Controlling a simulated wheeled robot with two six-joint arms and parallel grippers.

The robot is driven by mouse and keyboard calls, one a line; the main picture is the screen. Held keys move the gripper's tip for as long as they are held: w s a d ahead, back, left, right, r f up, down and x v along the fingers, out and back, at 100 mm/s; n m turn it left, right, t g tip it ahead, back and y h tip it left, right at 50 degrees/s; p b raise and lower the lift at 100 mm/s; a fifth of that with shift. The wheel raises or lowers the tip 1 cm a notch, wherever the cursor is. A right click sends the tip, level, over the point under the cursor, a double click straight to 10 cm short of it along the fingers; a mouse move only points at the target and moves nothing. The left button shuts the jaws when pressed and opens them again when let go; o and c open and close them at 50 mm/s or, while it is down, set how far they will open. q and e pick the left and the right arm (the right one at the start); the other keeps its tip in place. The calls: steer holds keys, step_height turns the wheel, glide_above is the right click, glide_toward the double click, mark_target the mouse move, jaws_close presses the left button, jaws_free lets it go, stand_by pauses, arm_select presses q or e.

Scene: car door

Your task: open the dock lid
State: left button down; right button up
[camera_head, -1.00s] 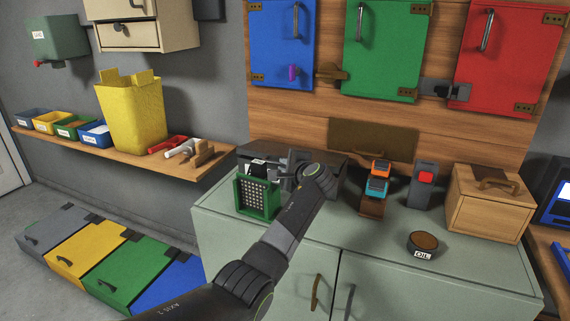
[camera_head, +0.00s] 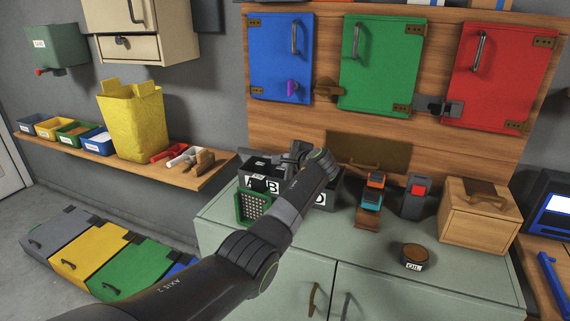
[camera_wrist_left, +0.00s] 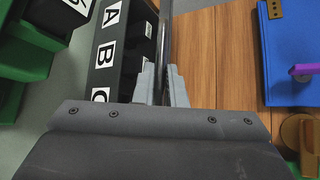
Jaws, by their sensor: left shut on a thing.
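The dock is a dark box (camera_head: 333,188) on the green-grey cabinet top, with white letter labels on its front; A, B and D show. In the left wrist view the dock (camera_wrist_left: 104,75) shows A, B and part of C beside open dark compartments. The lid (camera_wrist_left: 164,35) shows there as a thin dark strip, nearly edge-on, between the dock and the wooden backboard. My left gripper (camera_wrist_left: 162,88) is shut on it. In the head view the left gripper (camera_head: 293,152) is above the dock's back, and my arm hides much of the lid and dock. My right gripper is not in view.
A green rack (camera_head: 252,206) stands against the dock's front left. Right of the dock are an orange and teal stack (camera_head: 371,192), a red-button box (camera_head: 415,198), an oil tin (camera_head: 414,256) and a wooden box (camera_head: 481,215). Wall doors, including a blue one (camera_head: 279,60), hang above.

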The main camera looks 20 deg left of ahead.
arm_select(q)
steer(key=shift+w+r, duration=0.35)
steer(key=shift+r, duration=0.3)
steer(key=shift+w+r, duration=0.35)
steer(key=shift+r, duration=0.25)
steer(key=c, duration=1.5)
jaws_free()
steer(key=shift+d, duration=0.15)
steer(key=v, duration=1.7)
steer(key=shift+b, duration=0.3)
